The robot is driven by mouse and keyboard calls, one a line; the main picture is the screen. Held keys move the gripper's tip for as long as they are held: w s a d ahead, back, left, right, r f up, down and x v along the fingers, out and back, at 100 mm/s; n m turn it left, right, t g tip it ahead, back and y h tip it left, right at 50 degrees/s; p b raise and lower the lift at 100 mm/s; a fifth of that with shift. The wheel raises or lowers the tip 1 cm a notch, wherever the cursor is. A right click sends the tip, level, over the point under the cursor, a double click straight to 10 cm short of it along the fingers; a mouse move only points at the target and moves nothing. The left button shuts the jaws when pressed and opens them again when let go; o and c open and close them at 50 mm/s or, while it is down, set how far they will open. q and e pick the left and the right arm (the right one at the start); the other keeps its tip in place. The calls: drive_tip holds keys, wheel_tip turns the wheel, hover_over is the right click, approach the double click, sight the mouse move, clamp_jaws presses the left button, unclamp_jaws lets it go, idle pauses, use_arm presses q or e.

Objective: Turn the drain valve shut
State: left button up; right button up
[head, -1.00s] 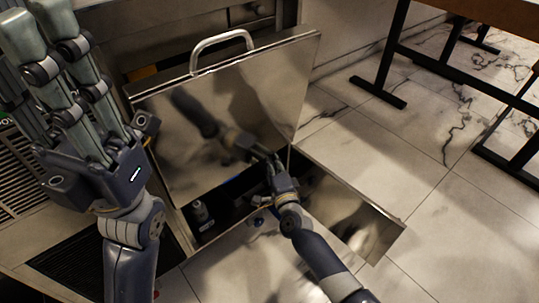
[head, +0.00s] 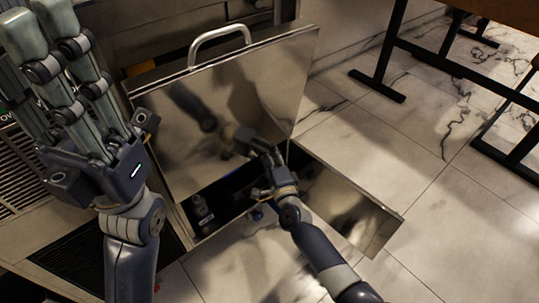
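A shiny metal hatch lid (head: 235,105) with a bar handle (head: 220,40) stands raised behind an opening in the floor. The recess (head: 215,222) below it is dark inside. A small pale-and-dark fitting (head: 201,210) shows at its left end; I cannot tell whether it is the drain valve. No valve handle is clearly visible. My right gripper (head: 262,150) is over the recess, close in front of the lid, which reflects it. Its fingers are too small and dark to tell their opening. My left gripper (head: 45,30) is raised at the left, fingers extended, open and empty.
A floor grate (head: 75,255) and louvred panels lie at the left. The recess's metal right wall (head: 362,222) is exposed. A table with dark legs (head: 385,60) stands at the upper right.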

drive_tip(key=v, duration=1.2)
idle(0.4)
